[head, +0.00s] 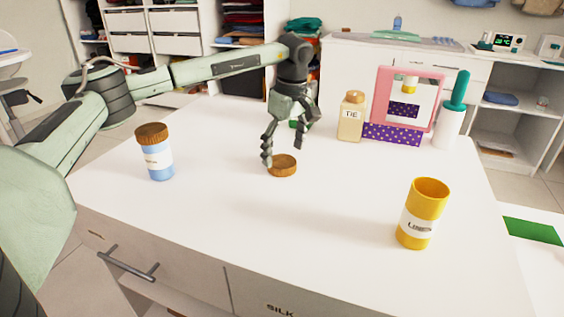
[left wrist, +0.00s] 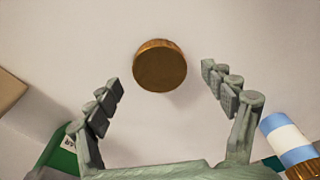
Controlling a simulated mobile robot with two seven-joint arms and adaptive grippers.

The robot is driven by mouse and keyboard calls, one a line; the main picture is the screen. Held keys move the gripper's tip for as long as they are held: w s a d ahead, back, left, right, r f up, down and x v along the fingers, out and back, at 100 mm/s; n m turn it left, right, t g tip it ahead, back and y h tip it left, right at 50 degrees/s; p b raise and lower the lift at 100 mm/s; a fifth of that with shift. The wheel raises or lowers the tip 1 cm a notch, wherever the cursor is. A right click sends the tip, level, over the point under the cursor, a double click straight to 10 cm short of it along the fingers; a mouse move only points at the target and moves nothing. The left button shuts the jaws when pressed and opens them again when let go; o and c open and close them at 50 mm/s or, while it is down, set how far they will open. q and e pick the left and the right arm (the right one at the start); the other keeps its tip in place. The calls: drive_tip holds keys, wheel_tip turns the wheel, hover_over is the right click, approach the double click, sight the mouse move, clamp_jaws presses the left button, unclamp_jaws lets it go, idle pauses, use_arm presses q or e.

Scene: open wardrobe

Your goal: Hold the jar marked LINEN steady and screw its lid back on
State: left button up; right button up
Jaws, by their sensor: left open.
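The yellow jar (head: 425,203) stands upright and open at the front right of the white table, with a white label that seems to read LINEN. A round brown lid (head: 282,168) lies flat near the table's middle, well to the left of the jar. My left gripper (head: 283,152) points down over the lid, fingers spread and empty. In the left wrist view the lid (left wrist: 160,66) shows between and slightly beyond the two open fingers, touching neither. My right gripper is in neither view.
A blue and white jar (head: 157,160) with a brown lid stands at the left. A cream jar marked TIE (head: 351,118), a pink-framed mirror (head: 408,100) and a teal-handled brush in a white holder (head: 449,125) stand at the back. A green object (left wrist: 62,152) lies behind the gripper. The table's front middle is clear.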

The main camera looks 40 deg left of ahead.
sight(282, 165)
use_arm(q)
drive_tip(key=shift+a+f, duration=0.15)
drive_tip(key=shift+f, duration=0.55)
drive_tip(key=shift+a+f, duration=0.1)
drive_tip(key=shift+f, duration=0.55)
drive_tip(key=c, duration=0.9)
